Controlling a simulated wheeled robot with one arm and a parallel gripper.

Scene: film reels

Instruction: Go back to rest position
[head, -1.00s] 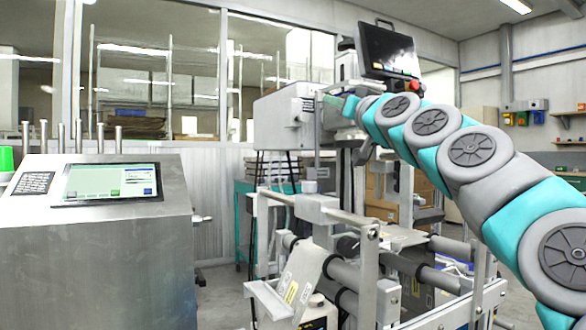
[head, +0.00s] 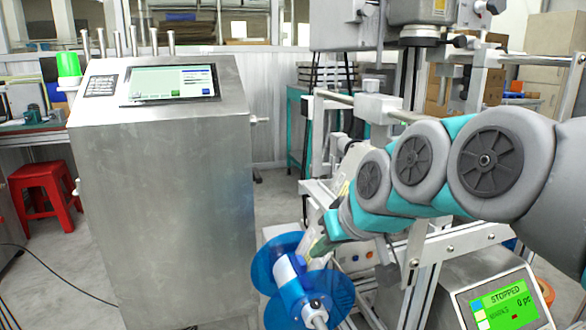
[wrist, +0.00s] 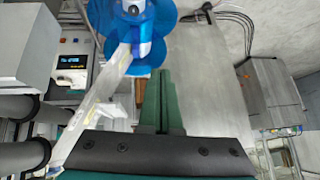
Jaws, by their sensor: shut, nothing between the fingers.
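My gripper (head: 317,246) reaches in from the right in the head view, low and just above and to the right of a blue film reel (head: 262,276). In the wrist view its green fingers (wrist: 162,100) are shut together with nothing between them. The reel (wrist: 113,18) shows at the top of the wrist view, beyond the fingertips. I cannot tell the exact gap between fingers and reel. My arm hides part of the machine frame behind it.
A steel cabinet with a screen (head: 172,82) stands at left, a red stool (head: 45,195) beyond it. The roller machine's frame (head: 430,255) and a green display reading STOPPED (head: 500,305) are at right, close to my arm. Grey floor is open at lower left.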

